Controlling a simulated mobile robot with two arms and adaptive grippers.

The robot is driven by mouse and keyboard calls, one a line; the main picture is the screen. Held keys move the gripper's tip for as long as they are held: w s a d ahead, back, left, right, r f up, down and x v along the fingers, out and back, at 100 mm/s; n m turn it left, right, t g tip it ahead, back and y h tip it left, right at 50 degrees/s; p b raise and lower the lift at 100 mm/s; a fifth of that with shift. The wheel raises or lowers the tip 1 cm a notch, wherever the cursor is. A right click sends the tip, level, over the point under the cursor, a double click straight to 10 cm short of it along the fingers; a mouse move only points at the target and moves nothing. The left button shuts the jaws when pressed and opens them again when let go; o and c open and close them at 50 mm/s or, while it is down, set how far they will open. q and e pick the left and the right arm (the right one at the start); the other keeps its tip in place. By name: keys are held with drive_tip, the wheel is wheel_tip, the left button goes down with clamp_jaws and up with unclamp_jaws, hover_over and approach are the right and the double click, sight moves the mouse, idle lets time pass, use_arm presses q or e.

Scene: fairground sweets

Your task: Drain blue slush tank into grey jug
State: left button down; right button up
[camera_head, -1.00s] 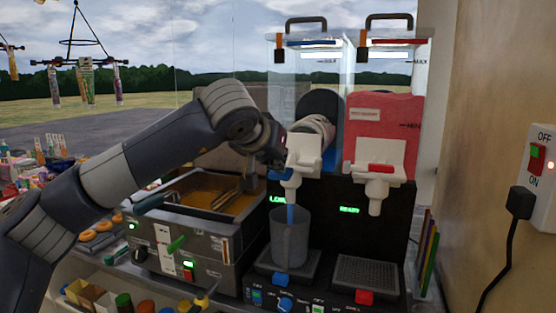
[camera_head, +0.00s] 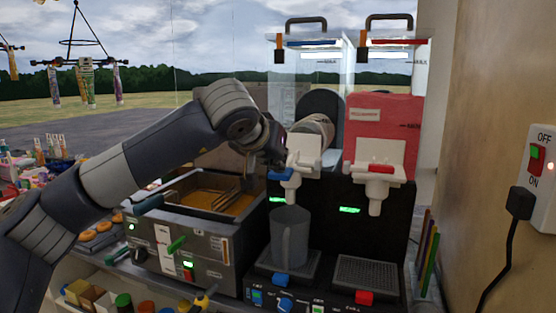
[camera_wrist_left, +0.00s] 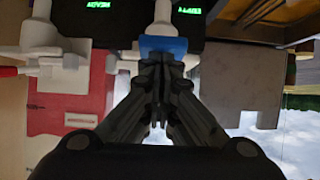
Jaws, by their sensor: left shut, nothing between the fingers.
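The left slush tank (camera_head: 287,75) looks clear in its upper part, with little or no blue slush visible around its dark disc. Its white tap (camera_head: 303,152) has a blue lever (camera_head: 281,174), also seen in the left wrist view (camera_wrist_left: 176,46). The grey jug (camera_head: 289,240) stands upright below this spout; its contents are hidden, and no stream falls into it. My left gripper (camera_wrist_left: 160,64) is shut and empty, its fingertips at the blue lever; I cannot tell whether they touch. My right gripper is out of view.
A red slush tank (camera_head: 384,130) with its own tap stands to the right. A fryer with amber oil (camera_head: 217,199) is on the left, under my left arm. A wall switch (camera_head: 538,160) and wooden wall close off the right side.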

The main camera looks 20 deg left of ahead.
use_arm(q)
drive_tip(key=shift+r+p, duration=0.65)
drive_tip(key=shift+r, duration=0.1)
drive_tip(key=s+r+p, duration=0.1)
drive_tip(key=s+r, duration=0.6)
drive_tip(key=r, duration=0.3)
drive_tip(key=shift+s+a+r, duration=0.15)
drive_tip(key=shift+s+r, duration=0.15)
idle(0.4)
